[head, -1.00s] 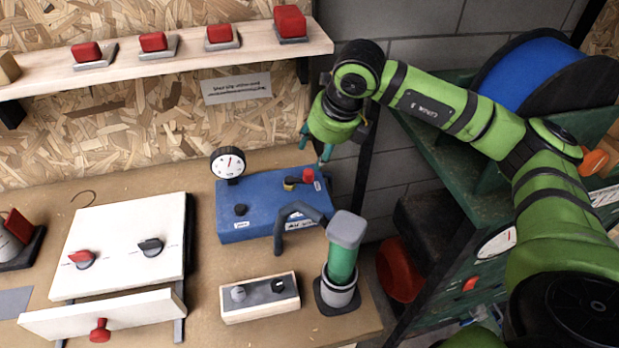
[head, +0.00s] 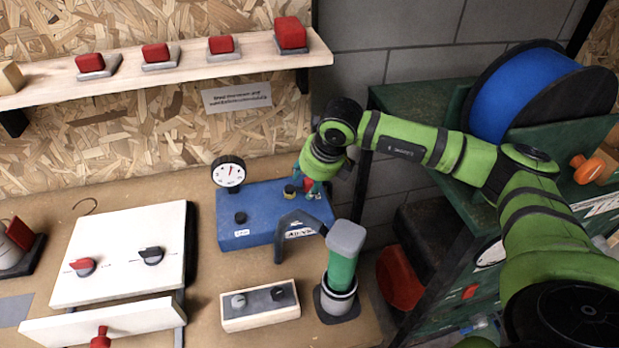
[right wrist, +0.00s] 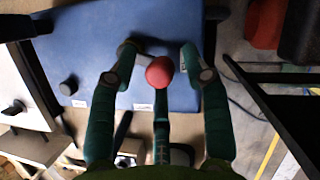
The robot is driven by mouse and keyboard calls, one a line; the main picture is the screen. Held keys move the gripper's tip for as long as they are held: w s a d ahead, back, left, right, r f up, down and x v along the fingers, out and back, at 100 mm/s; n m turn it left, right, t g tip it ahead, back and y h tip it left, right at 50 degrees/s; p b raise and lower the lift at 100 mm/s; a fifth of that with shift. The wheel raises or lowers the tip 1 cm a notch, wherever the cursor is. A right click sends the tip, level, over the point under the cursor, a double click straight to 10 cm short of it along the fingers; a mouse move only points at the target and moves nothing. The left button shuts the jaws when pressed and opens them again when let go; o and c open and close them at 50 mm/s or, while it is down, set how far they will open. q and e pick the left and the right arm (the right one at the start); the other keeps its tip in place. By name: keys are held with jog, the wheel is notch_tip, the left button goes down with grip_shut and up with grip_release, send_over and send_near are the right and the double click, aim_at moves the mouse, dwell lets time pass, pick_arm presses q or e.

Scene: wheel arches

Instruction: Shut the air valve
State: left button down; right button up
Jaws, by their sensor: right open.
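The blue air box (head: 262,222) stands on the bench with a round white gauge (head: 229,171) at its back left. The air valve's red handle (head: 308,185) is at the box's right side, beside a brass-coloured fitting (head: 290,191). My right gripper (head: 312,188) is low over this handle and partly hides it. In the right wrist view, my right gripper (right wrist: 157,58) is open, with a finger on each side of the red handle end (right wrist: 159,72). I cannot tell whether a finger touches it. My left gripper is not in view.
A wooden switch block (head: 260,305) and a white drawer unit (head: 122,255) are left. A green shelf with a blue reel (head: 515,90) stands right.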

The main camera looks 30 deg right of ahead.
grip_shut()
jog(key=n+b, duration=0.1)
jog(key=w+n+y+b, duration=0.1)
jog(key=b, duration=0.1)
jog(key=shift+d+f, duration=0.2)
jog(key=shift+d, duration=0.05)
jog(key=shift+w+r+n+g+b, duration=0.2)
jog(key=shift+n+g+b, duration=0.1)
jog(key=shift+n+b, duration=0.35)
jog(key=shift+r+n+y, duration=0.15)
jog(key=shift+n+y, duration=0.15)
jog(key=shift+n, duration=0.05)
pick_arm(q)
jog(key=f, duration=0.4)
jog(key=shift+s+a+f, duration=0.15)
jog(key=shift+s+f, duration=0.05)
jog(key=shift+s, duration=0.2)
pick_arm(e)
jog(key=shift+d, duration=0.1)
jog(key=shift+w+r, duration=0.1)
grip_release()
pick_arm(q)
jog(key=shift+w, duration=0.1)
pick_arm(e)
jog(key=shift+w, duration=0.1)
